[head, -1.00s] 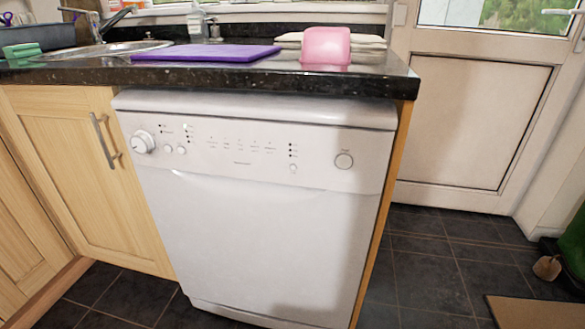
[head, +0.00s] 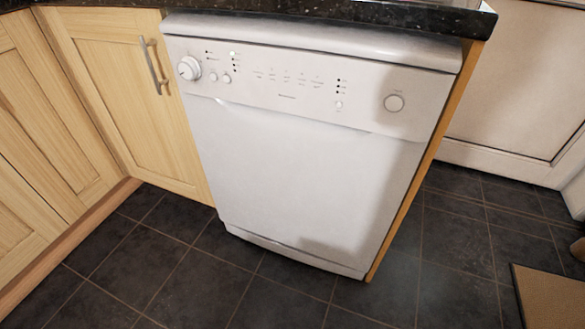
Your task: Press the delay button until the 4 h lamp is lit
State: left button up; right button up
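The white dishwasher (head: 300,180) stands under the counter with its door shut. Its control panel (head: 290,85) runs along the top front. At the left are a round dial (head: 189,68) and two small round buttons (head: 219,78), with small lamps above them. Right of the middle, a column of dark lamps (head: 338,87) sits above one small button (head: 338,105). A larger round button (head: 394,103) is at the far right. The labels are too small to read, so I cannot tell which button is delay or which lamp is 4 h. Neither gripper is in view.
The black granite counter (head: 400,12) overhangs the dishwasher top. Wooden cupboards (head: 110,90) with a metal handle (head: 154,66) stand to the left. Dark floor tiles (head: 200,280) in front are clear. A brown mat (head: 550,295) lies at the lower right.

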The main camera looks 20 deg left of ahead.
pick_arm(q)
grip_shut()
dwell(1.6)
